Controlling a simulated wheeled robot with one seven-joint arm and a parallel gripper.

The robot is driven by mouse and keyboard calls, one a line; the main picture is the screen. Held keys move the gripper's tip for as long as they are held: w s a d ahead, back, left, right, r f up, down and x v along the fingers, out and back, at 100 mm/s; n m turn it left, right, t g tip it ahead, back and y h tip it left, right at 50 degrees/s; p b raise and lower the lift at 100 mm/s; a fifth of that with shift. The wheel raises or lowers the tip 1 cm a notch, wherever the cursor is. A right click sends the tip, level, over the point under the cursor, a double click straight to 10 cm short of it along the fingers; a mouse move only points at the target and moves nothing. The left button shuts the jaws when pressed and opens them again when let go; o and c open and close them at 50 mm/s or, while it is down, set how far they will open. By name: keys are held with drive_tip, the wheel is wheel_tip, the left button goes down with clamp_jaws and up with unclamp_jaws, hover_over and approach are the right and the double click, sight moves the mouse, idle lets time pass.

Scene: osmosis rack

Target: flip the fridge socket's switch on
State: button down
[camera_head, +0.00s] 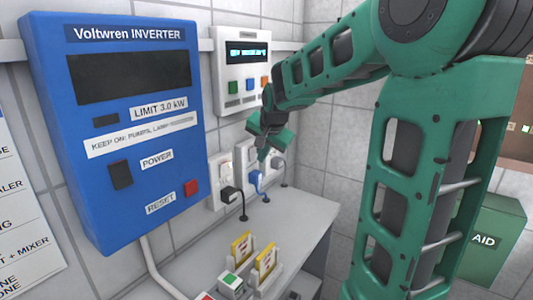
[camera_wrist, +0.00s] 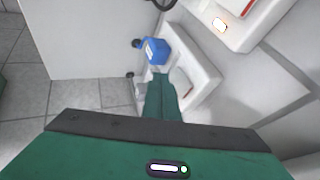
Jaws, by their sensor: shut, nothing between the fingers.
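White wall sockets stand in a row above the bench. The left socket (camera_head: 214,172) has a black plug (camera_head: 230,194), the middle socket (camera_head: 241,154) a blue plug (camera_head: 256,180), and a grey plug (camera_head: 278,163) sits to the right. I cannot read which is the fridge's. My green gripper (camera_head: 263,154) is shut and empty in front of the middle socket. In the wrist view, my shut fingertips (camera_wrist: 163,76) are close to the blue plug (camera_wrist: 157,51) and its socket (camera_wrist: 205,75); contact is unclear. A red edge shows there; the fingers partly hide the socket face.
A blue inverter (camera_head: 125,120) hangs left, and a white display panel (camera_head: 241,70) with coloured buttons is above the sockets. A grey bench (camera_head: 300,220) below holds yellow cards (camera_head: 266,259).

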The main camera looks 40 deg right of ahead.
drive_tip(key=shift+w+a+f, duration=0.1)
drive_tip(key=shift+w+a, duration=0.2)
drive_tip(key=shift+w, duration=0.55)
drive_tip(key=shift+a, duration=0.15)
drive_tip(key=shift+w, duration=0.1)
drive_tip(key=shift+d, duration=0.2)
